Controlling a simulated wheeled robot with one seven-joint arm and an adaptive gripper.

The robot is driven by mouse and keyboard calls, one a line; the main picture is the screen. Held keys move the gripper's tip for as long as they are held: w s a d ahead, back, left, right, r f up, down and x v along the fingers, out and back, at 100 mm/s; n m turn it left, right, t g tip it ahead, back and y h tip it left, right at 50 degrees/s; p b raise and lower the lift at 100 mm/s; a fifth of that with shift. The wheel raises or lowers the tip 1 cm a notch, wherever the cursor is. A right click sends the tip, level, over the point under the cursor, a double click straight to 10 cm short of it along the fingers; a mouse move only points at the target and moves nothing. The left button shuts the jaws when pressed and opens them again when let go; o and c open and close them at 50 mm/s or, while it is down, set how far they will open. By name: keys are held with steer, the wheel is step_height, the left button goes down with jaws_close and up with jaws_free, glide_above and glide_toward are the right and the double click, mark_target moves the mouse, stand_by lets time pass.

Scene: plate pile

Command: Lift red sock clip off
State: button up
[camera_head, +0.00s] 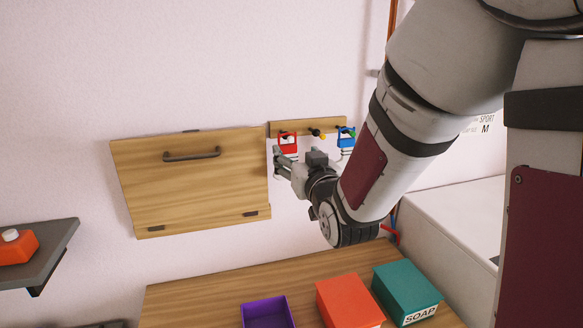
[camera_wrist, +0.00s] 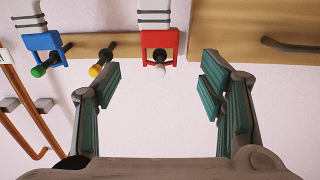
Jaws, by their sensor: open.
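The red sock clip (camera_wrist: 144,42) hangs on a dark peg with a white tip, on the wooden peg rail (camera_wrist: 205,45). A white sock with grey stripes (camera_wrist: 155,15) is attached to it. In the head view the red clip (camera_head: 288,149) is at the rail's left end. My gripper (camera_wrist: 160,75) is open, its fingers apart to either side of the clip's line and short of it, with nothing between them. In the head view my gripper (camera_head: 284,160) is just below the red clip and partly covers its sock.
A blue clip (camera_wrist: 42,42) with a striped sock hangs on a green-tipped peg; a yellow-tipped peg (camera_wrist: 97,70) between is bare. A wooden cabinet door (camera_head: 190,190) is left of the rail. Purple (camera_head: 266,312), orange (camera_head: 348,300) and teal (camera_head: 405,290) boxes stand on the counter below.

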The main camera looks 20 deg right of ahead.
steer(key=w+p, duration=0.1)
steer(key=w, duration=0.7)
steer(key=shift+w, duration=0.3)
steer(key=c, duration=1.2)
steer(key=shift+c, duration=0.2)
steer(key=shift+r, duration=0.5)
steer(key=shift+s, duration=0.1)
steer(key=shift+s+p, duration=1.45)
steer(key=shift+s, duration=2)
